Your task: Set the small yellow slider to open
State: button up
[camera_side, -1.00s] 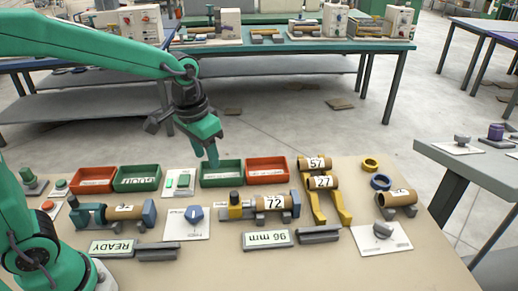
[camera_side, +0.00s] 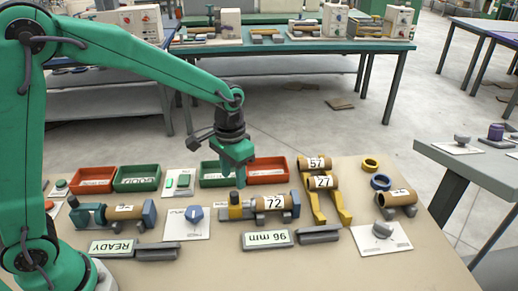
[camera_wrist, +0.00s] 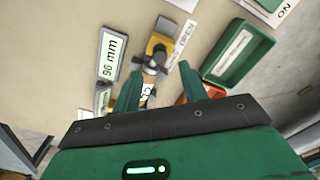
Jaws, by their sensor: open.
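The yellow fixture (camera_side: 235,210) stands mid-table at the left end of the brown roll marked 72 (camera_side: 272,203). It has a dark upper part. In the wrist view its yellow body (camera_wrist: 158,43) shows ahead of my fingers, with a grey part on it and a white label reading OPEN (camera_wrist: 183,38) beside it. I cannot tell the slider apart from its fixture or read its setting. My gripper (camera_side: 239,182) is open and points down just above and slightly behind the fixture. In the wrist view its two fingers (camera_wrist: 158,86) are apart, with the roll partly hidden between and behind them.
Green (camera_side: 212,174) and red (camera_side: 268,170) trays sit just behind. A blue knob on a white plate (camera_side: 193,215) is to the left. The 96 mm sign (camera_side: 267,239) lies in front. Yellow rails (camera_side: 315,205) with rolls stand right.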

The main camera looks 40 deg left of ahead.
aim_at(234, 193)
jog(key=shift+f, duration=3.45)
jog(key=shift+c, duration=0.4)
